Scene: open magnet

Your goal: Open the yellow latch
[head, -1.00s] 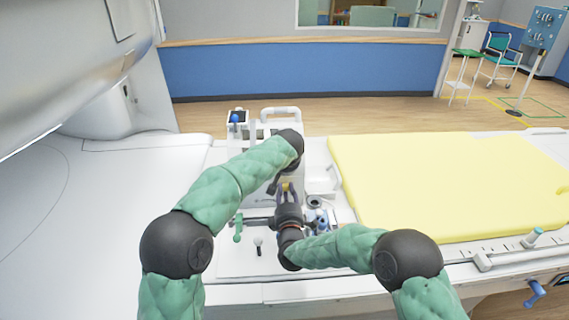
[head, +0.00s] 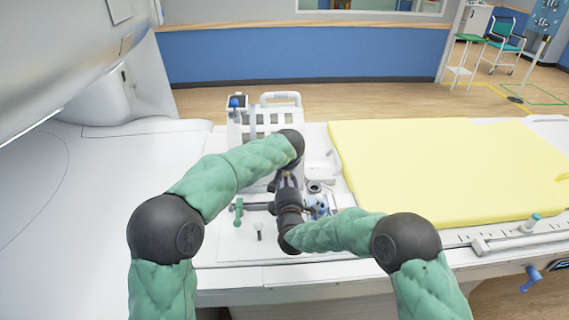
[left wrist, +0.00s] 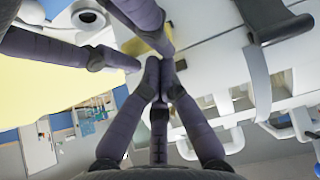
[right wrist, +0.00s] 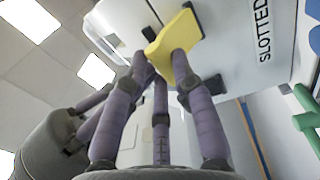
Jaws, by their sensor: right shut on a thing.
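The yellow latch (right wrist: 174,40) is a tapered yellow piece on the white, slotted unit in the right wrist view. My right gripper (right wrist: 166,62) has its purple fingers closed around the lower end of the latch. In the left wrist view, a yellow part of the latch (left wrist: 155,38) shows between the right gripper's fingers at the top. My left gripper (left wrist: 160,66) has its fingertips together, empty, close to the right gripper and the unit. In the head view, my right gripper (head: 287,182) hides the latch, and my left gripper is hidden behind its own wrist.
The white unit (head: 281,99) with a top handle stands on the white table. A green lever (head: 238,211) and a small dark peg (head: 259,231) are at its front left. A yellow pad (head: 440,170) lies to the right. The table's left side is clear.

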